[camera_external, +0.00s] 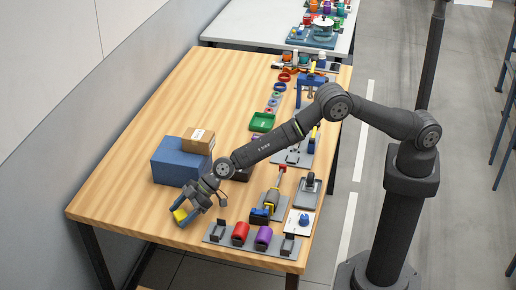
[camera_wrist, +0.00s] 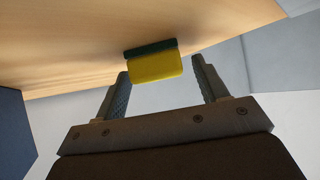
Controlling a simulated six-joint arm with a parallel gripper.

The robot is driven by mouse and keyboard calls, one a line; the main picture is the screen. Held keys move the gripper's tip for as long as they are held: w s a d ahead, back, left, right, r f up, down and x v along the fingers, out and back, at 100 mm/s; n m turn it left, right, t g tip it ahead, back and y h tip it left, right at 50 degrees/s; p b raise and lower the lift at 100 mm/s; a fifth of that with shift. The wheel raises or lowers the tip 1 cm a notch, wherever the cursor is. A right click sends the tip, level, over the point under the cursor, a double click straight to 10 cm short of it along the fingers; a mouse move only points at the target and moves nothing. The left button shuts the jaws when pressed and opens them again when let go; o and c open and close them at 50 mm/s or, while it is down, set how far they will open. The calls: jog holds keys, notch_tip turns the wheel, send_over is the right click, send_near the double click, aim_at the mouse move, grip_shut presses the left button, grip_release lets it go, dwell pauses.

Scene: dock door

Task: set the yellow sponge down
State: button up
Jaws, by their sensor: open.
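The yellow sponge (camera_wrist: 157,68) has a dark green layer along one side. In the wrist view it lies against the wooden table (camera_wrist: 85,65), between and just beyond my two fingertips. My gripper (camera_wrist: 160,82) is open, with a gap visible beside the sponge at the right finger; whether the left finger touches it I cannot tell. In the external view my gripper (camera_external: 181,215) is low over the table's front left part, with the yellow sponge (camera_external: 180,214) at its fingers, partly hidden by them.
A grey rack with a red cylinder (camera_external: 240,233) and a purple cylinder (camera_external: 263,238) is to the right. A green tray (camera_external: 262,122) lies farther back. The table's left side is clear.

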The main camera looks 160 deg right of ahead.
jog(key=v, duration=1.1)
jog(key=shift+s+a+r, duration=0.2)
jog(key=shift+s, duration=0.05)
jog(key=shift+w+d+f, duration=0.1)
jog(key=x, duration=1.1)
jog(key=shift+w+d+f, duration=0.1)
jog(key=shift+w, duration=0.05)
jog(key=shift+w+d+f, duration=0.1)
jog(key=shift+f, duration=0.2)
jog(key=shift+r, duration=0.15)
jog(key=shift+r, duration=0.1)
